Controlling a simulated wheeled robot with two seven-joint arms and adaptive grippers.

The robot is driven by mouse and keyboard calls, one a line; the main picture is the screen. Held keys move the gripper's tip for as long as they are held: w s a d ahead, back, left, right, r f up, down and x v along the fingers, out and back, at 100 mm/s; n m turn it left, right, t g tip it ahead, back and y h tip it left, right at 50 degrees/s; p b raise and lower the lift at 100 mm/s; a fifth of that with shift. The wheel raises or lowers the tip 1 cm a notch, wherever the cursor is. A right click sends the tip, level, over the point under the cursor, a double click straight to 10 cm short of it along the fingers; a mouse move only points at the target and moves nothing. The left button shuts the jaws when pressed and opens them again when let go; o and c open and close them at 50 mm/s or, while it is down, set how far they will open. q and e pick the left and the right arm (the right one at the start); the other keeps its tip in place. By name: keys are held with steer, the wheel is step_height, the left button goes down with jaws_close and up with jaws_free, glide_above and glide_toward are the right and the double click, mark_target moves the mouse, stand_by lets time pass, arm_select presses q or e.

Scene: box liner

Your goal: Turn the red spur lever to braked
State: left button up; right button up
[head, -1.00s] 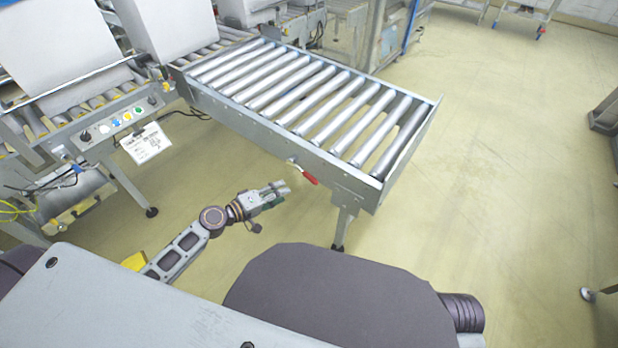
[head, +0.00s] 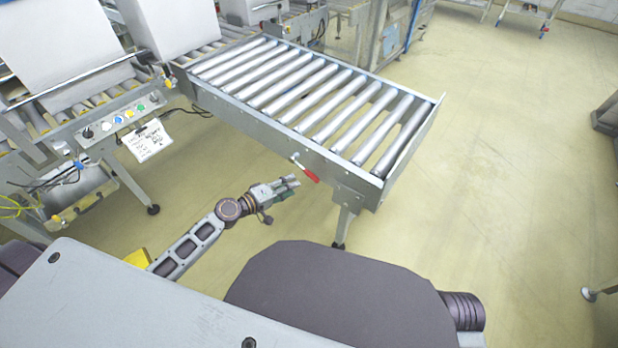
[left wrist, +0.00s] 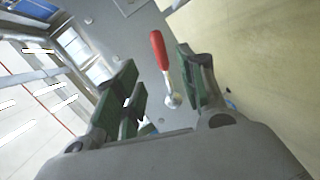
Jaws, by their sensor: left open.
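The red spur lever (head: 306,171) sits on the near side plate of the roller conveyor (head: 262,119), its red grip slanting down to the right from a pale pivot. In the left wrist view the red grip (left wrist: 159,50) stands between the two fingers, with its metal stem and pivot below it. My left gripper (head: 293,182) is open just left of and below the lever in the head view. Its green-padded fingers (left wrist: 158,88) lie on either side of the lever, and I see a gap on each side. My right gripper is not in view.
A control panel (head: 122,119) with coloured buttons and a hanging paper label (head: 148,142) stands at the left. A conveyor leg (head: 343,228) stands below the lever. White boxes (head: 165,25) sit on the rollers behind. The floor to the right is open.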

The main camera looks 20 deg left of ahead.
mark_target(310, 177)
arm_select(q)
steer(key=shift+x, duration=4.95)
steer(key=shift+f, duration=0.1)
jaws_close()
